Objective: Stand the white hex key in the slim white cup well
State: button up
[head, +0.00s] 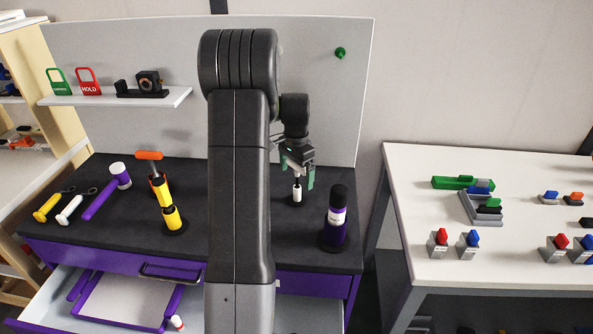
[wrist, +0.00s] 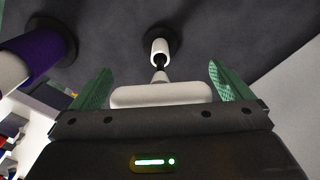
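The white hex key has a wide T-handle (wrist: 160,95) that lies between my gripper's fingers in the wrist view. Its short neck and dark shaft point at the slim white cup well (wrist: 160,47), and the shaft appears to run into the cup's mouth. The cup (head: 297,194) stands upright on a dark round base in the head view. My gripper (head: 297,170) is right above it. In the wrist view the green fingers (wrist: 163,70) are wide apart, one past each handle end, with narrow gaps seeming to show. How deep the shaft sits is hidden.
A purple and black bottle-like holder (head: 336,218) stands close on the right of the cup. An open drawer (head: 125,302) juts out in front.

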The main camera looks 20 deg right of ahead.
jog(key=shift+r, duration=0.1)
notch_tip(320, 180, up, 14)
jog(key=b, duration=0.1)
jog(key=shift+f+b, duration=0.2)
jog(key=shift+b, duration=0.1)
jog(key=shift+f, duration=0.1)
notch_tip(320, 180, down, 14)
jog(key=shift+r+p, duration=0.25)
jog(key=shift+p, duration=0.6)
jog(key=shift+r, duration=0.2)
